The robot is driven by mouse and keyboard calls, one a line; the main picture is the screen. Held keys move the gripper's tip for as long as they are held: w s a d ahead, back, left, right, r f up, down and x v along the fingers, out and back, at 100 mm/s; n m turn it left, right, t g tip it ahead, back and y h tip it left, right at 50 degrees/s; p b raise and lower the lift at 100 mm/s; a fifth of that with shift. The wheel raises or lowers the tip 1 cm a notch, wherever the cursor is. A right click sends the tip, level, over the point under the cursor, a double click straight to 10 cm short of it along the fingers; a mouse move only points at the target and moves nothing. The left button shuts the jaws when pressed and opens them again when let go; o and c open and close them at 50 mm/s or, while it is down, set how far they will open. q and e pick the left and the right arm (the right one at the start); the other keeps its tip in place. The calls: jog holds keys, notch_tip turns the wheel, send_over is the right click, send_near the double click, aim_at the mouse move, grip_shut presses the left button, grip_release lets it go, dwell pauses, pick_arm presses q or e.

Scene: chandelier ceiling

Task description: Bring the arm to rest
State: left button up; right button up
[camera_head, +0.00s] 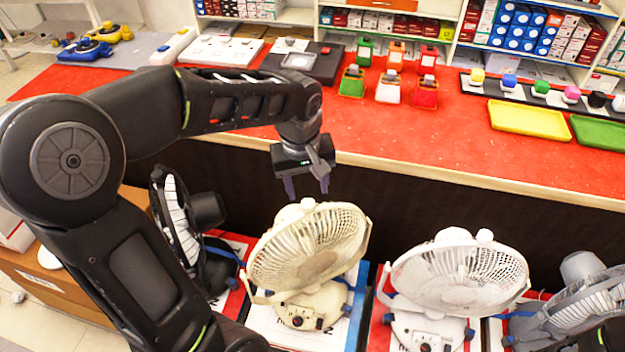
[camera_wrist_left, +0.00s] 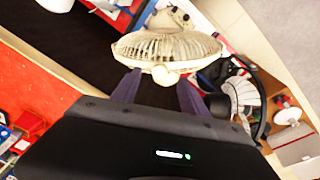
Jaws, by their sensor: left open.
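My left arm comes in from the left in the head view and bends over the near side of the red counter. My left gripper (camera_head: 307,190) hangs at its end, fingers pointing down, open with nothing between them. It is in front of the counter's edge and appears above the cream fan (camera_head: 308,250). In the left wrist view the two dark fingers of the left gripper (camera_wrist_left: 158,92) stand apart, with the cream fan (camera_wrist_left: 168,46) seen beyond them. I cannot tell the exact gap between fingers and fan. My right gripper is not in view.
A white fan (camera_head: 458,275), a black fan (camera_head: 185,225) and a grey fan (camera_head: 585,305) stand beside the cream one. The red counter (camera_head: 440,140) carries small coloured containers, a yellow tray (camera_head: 529,120) and a green tray (camera_head: 600,133). Stocked shelves (camera_head: 520,30) stand behind.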

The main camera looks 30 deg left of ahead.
pick_arm(q)
jog(key=w+d+f+m+t+h, duration=0.2)
jog(key=w+d+f+m+t, duration=0.25)
jog(key=w+d, duration=0.3)
jog(key=s+d+f+m+h, duration=0.1)
jog(key=d+f, duration=0.3)
jog(key=f, duration=0.2)
jog(key=s+d+f+m, duration=0.1)
jog(key=d+f, duration=0.2)
jog(key=f, duration=0.3)
jog(key=s+d+f+g, duration=0.2)
jog(key=s+d+f, duration=0.2)
jog(key=s+f, duration=0.4)
jog(key=s+d+f+g+h, duration=0.1)
jog(key=s+d+f+g, duration=0.2)
jog(key=s+f, duration=0.5)
jog(key=s+d, duration=0.1)
jog(key=s, duration=0.2)
jog(key=shift+s+d+f, duration=0.15)
jog(key=shift+s, duration=0.25)
jog(key=shift+m+g, duration=0.25)
